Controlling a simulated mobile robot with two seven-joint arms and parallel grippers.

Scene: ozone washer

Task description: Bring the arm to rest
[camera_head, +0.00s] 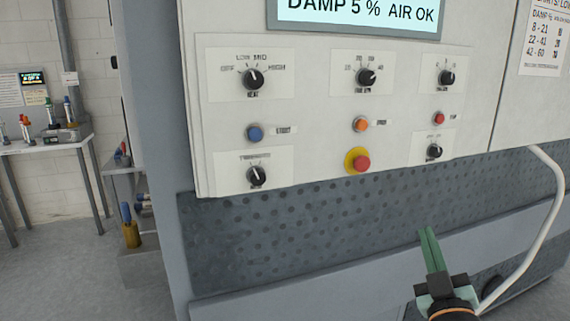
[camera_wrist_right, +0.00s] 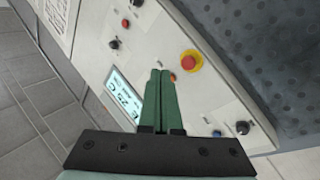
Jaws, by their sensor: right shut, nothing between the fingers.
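My right gripper (camera_head: 431,248) comes in at the lower right of the head view, with its green fingers together and empty. It is in front of the dark perforated lower panel (camera_head: 300,230), below the controls. In the right wrist view the shut green fingers (camera_wrist_right: 159,80) point toward the control panel. The washer's control panel (camera_head: 310,130) carries several black knobs, a blue button (camera_head: 255,133), an orange button (camera_head: 360,124), a red button (camera_head: 439,118) and a red emergency button on a yellow ring (camera_head: 358,161). My left gripper is not in view.
The display (camera_head: 355,12) above the panel reads "DAMP 5 % AIR OK". A pale hose (camera_head: 548,200) curves down at the right, close to my right gripper. A table (camera_head: 45,143) with small items stands at the left, with open floor before it.

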